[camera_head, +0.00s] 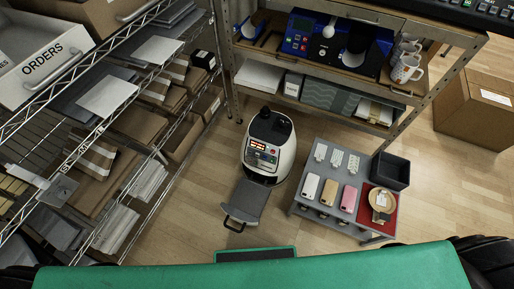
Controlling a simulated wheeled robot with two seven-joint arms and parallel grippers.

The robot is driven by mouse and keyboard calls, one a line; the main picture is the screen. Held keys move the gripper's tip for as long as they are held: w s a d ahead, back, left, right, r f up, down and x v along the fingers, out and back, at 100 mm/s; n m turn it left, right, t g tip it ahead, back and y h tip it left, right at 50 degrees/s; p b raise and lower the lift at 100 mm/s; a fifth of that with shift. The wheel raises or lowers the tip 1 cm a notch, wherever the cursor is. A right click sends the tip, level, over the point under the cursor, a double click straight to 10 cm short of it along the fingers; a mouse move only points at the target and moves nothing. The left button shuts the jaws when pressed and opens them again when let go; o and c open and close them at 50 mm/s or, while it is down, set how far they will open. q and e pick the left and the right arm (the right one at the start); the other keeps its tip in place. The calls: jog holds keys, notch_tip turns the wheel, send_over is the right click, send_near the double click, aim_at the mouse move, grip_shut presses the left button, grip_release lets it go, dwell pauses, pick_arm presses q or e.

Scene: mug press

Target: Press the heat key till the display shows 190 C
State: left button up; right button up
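A blue machine (297,41) with a small dark control panel sits on the upper wooden shelf at the back right. Black and white parts stand beside it. Its keys and any reading are too small to make out. A white and black device (284,160) stands on the floor in the middle, with a lit red display (258,146) and small buttons below it. I cannot read its digits or tell a heat key. Neither gripper shows; only dark parts appear at the bottom corners.
Spotted mugs (406,69) stand on the upper shelf at right. A grey cart (325,224) holds phones, a black bin (391,171) and a red tray (366,213). A wire rack with boxes lines the left. A cardboard box (474,113) stands at right. Some floor is open before the shelf.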

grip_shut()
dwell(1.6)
